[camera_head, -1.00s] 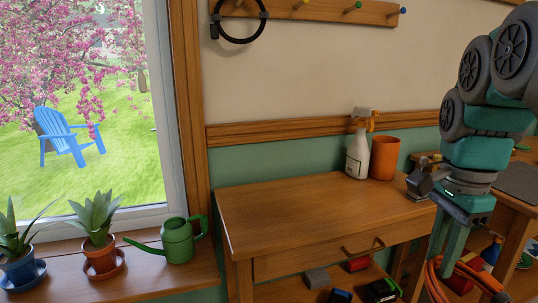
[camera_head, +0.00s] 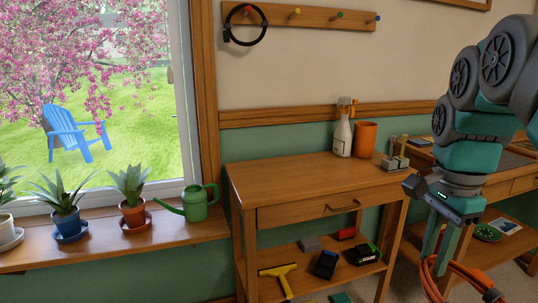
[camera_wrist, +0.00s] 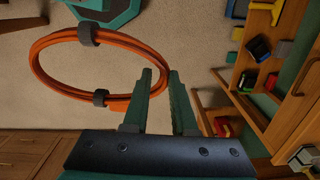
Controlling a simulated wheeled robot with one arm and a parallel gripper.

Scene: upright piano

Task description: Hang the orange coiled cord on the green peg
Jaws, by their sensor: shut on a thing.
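The orange coiled cord (camera_head: 468,273) hangs from my gripper (camera_head: 434,262) at the lower right of the head view, partly cut off by the frame's edge. In the wrist view the cord (camera_wrist: 48,78) is a wide loop with dark ties, to the left of my gripper (camera_wrist: 160,76). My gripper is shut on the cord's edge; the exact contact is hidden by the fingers. The green peg (camera_head: 340,14) is bare on the wooden wall rail (camera_head: 318,17), high up and left of my gripper, between a yellow peg (camera_head: 297,11) and a blue peg (camera_head: 378,18).
A black coil (camera_head: 262,38) hangs at the rail's left end. A wooden table (camera_head: 290,173) below bears a spray bottle (camera_head: 342,135) and an orange pot (camera_head: 366,140). A green watering can (camera_head: 195,205) and potted plants stand on the sill. The wall under the green peg is clear.

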